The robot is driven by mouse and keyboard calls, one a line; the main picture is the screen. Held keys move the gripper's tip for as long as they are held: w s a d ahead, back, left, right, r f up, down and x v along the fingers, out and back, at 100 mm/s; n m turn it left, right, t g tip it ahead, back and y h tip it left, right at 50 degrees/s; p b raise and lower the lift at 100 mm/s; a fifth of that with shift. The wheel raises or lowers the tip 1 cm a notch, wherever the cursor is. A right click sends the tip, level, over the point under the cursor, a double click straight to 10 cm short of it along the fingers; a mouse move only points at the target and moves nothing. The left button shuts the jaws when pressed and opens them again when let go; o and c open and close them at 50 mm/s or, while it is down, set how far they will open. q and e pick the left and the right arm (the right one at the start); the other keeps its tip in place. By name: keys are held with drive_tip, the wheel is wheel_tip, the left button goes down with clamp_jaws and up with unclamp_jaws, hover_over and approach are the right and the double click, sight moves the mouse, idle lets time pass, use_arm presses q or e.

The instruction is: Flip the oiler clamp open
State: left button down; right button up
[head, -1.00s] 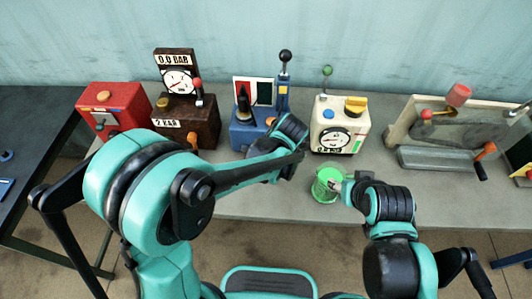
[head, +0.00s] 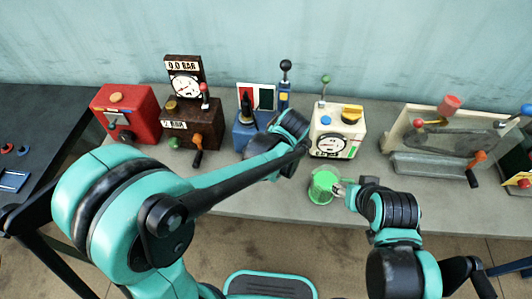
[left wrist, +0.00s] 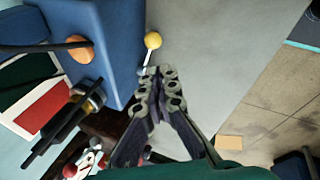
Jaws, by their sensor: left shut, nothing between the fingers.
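The blue machine (head: 246,130) stands on the bench, partly behind my left arm; it also fills the upper left of the left wrist view (left wrist: 118,45). A small lever with a yellow ball (left wrist: 153,40) sticks out beside its lower edge. My left gripper (left wrist: 158,75) is shut and empty, its tips close to the lever's thin stem; I cannot tell whether they touch. The head view hides this gripper behind my arm. My right gripper (head: 339,189) is shut on the right side of a green cup (head: 323,187) near the bench's front edge.
An orange button (left wrist: 78,41) sits on the blue machine. To its left are a brown gauge machine (head: 188,122) and a red box (head: 126,113); to its right a white gauge machine (head: 337,130).

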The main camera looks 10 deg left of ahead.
use_arm(q)
drive_tip(key=v, duration=0.2)
drive_tip(key=d+p+v, duration=0.1)
drive_tip(key=v, duration=0.2)
drive_tip(key=shift+s, duration=0.1)
drive_tip(key=shift+a, duration=0.1)
idle(0.3)
drive_tip(key=s+a+r+m+t+h+b, duration=0.2)
drive_tip(key=s+a+m, duration=1.1)
drive_tip(key=m, duration=0.8)
drive_tip(key=shift+a+r+t+h, duration=0.35)
drive_tip(key=shift+a+t+h, duration=0.2)
drive_tip(key=shift+a, duration=0.35)
